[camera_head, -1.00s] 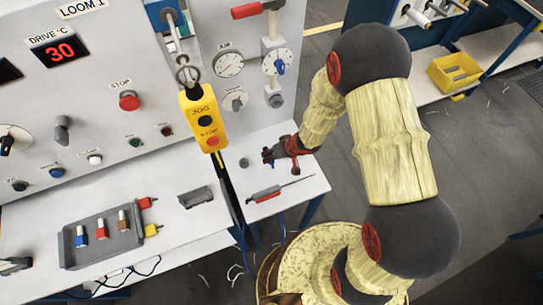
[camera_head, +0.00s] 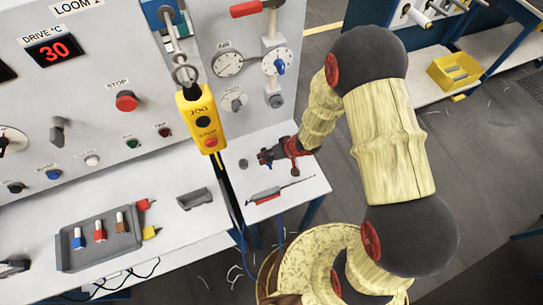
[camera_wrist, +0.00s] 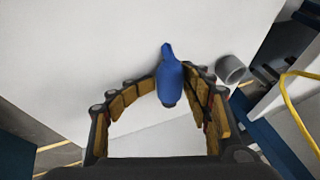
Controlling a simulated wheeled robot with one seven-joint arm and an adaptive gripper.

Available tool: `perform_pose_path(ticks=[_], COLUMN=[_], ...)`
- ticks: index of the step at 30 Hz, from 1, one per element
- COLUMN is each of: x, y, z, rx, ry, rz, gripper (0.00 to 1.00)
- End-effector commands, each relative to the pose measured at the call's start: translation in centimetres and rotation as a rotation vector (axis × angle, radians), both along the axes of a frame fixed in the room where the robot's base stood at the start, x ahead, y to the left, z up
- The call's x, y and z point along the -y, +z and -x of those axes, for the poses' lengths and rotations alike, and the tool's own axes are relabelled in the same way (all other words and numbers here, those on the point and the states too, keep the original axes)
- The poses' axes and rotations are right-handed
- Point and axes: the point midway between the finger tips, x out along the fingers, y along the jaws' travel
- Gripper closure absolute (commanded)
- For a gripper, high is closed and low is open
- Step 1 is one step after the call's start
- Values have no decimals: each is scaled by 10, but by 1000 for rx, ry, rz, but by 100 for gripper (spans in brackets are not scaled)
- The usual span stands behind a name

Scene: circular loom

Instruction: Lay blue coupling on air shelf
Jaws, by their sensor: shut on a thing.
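My gripper (camera_head: 268,157) is low over the white air shelf (camera_head: 306,193), at the shelf's back part below the air gauges. It is shut on the blue coupling (camera_wrist: 171,80). In the wrist view the coupling lies between the padded fingers, its narrow tip pointing away from my palm. In the head view a bit of blue coupling (camera_head: 263,157) shows at the fingertips. I cannot tell whether the coupling touches the white shelf surface (camera_wrist: 75,65), which fills much of the wrist view.
A small grey cylinder (camera_head: 243,164) stands just left of the gripper; it also shows in the wrist view (camera_wrist: 231,69). A red-handled screwdriver (camera_head: 264,195) lies nearer the shelf's front. The yellow jog pendant (camera_head: 201,120) hangs to the left. A grey tray (camera_head: 76,258) holds several couplings.

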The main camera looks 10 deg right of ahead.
Motion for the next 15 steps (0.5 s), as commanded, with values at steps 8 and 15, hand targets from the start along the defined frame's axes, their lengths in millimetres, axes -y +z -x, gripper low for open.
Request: perform_pose_path(ticks=[8,15], x=[3,4], y=[-10,-7], z=[15,15], rx=[-28,-26], ry=[4,4], rz=[11,11], gripper=[55,55])
